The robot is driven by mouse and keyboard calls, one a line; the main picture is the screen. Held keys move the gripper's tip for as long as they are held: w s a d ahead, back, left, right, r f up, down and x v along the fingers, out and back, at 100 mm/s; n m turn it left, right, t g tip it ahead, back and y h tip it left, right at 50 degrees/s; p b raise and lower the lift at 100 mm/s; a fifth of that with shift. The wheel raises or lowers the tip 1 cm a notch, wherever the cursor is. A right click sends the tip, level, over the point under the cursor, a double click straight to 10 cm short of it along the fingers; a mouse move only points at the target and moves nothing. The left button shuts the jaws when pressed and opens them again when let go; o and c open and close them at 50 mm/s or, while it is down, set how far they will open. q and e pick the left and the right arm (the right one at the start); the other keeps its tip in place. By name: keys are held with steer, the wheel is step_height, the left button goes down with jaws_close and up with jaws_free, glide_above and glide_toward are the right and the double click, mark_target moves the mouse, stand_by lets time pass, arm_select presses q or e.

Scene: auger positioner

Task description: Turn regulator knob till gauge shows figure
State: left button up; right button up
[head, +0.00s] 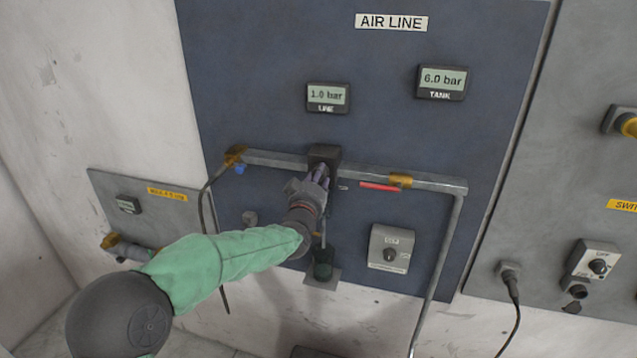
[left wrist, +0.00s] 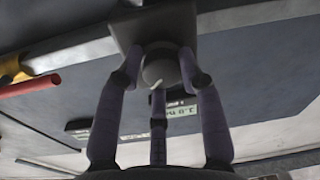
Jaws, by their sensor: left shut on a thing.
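The regulator (head: 324,155) is a dark block on the pipe at the middle of the blue panel. Its round grey knob (left wrist: 160,70) shows in the left wrist view between my fingers. My left gripper (head: 319,175) is shut on the knob and hides most of it in the head view. The LINE gauge (head: 328,97) above the regulator reads 1.0 bar. The TANK gauge (head: 442,82) at its upper right reads 6.0 bar. In the left wrist view, a gauge display (left wrist: 182,110) is upside down and partly hidden by a finger. My right gripper is not in view.
A red valve lever (head: 380,187) lies along the pipe (head: 440,182) just right of the regulator. A grey switch box (head: 390,248) is below it. A smaller panel with a yellow label (head: 167,194) is at the left.

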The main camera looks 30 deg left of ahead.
arm_select(q)
steer(key=shift+a+r, duration=0.3)
steer(key=shift+r, duration=0.4)
steer(key=o, duration=1.1)
steer(key=f+v, duration=0.1)
steer(key=v, duration=1.1)
steer(key=shift+w+d, duration=0.1)
steer(key=shift+d, duration=0.05)
